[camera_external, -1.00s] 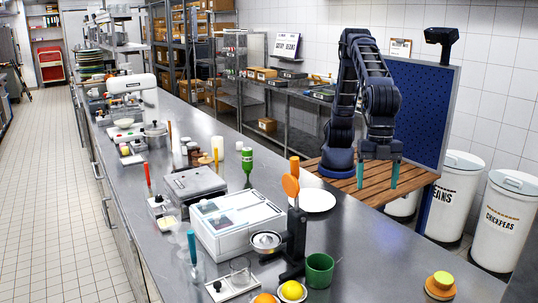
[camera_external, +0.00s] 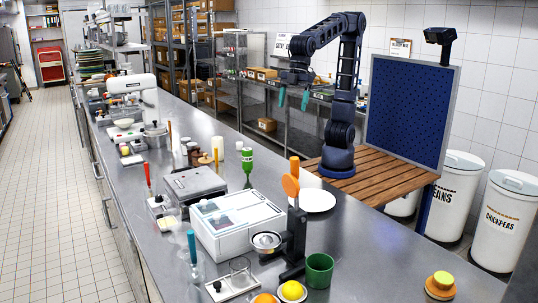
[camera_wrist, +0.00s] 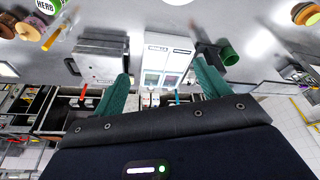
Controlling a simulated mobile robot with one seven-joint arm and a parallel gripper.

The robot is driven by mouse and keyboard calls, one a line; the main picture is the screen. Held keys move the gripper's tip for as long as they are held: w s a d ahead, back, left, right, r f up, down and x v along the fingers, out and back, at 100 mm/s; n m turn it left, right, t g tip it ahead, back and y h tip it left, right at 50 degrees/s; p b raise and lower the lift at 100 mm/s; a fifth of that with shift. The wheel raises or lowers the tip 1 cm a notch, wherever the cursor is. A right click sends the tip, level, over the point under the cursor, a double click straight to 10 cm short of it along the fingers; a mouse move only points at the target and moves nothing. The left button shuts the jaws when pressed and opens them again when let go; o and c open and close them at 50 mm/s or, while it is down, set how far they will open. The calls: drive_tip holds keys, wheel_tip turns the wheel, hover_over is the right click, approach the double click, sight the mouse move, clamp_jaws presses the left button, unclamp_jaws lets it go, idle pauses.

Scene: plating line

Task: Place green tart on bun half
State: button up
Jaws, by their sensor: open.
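My gripper (camera_external: 293,98) is open and empty, raised high above the back of the steel counter, left of my arm's base. Its teal fingers are spread in the wrist view (camera_wrist: 163,78), with nothing between them. I cannot pick out a green tart for certain. A round orange-brown piece (camera_external: 434,292) with a smaller yellow disc (camera_external: 443,280) on top sits at the counter's front right, far from my gripper. It may be the bun half, but I cannot tell. A round orange piece (camera_wrist: 305,13) shows at the top right of the wrist view.
A white box (camera_external: 235,225), a black juicer stand (camera_external: 296,235), a green cup (camera_external: 319,270) and a green bottle (camera_external: 247,162) crowd the counter (camera_external: 375,255). A white plate (camera_external: 318,201) is bare. The counter between the cup and the orange-brown piece is clear.

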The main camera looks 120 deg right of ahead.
drive_tip(key=s+d+f+m, duration=0.2)
drive_tip(key=s+d+f, duration=0.2)
drive_tip(key=s+d, duration=0.5)
drive_tip(key=s+d+f+m+t+h, duration=0.1)
drive_tip(key=s+d+f, duration=0.3)
drive_tip(key=s+d, duration=0.5)
drive_tip(key=shift+s+d+f+m, duration=0.15)
drive_tip(key=shift+s+d+m, duration=0.1)
drive_tip(key=shift+s+m, duration=0.8)
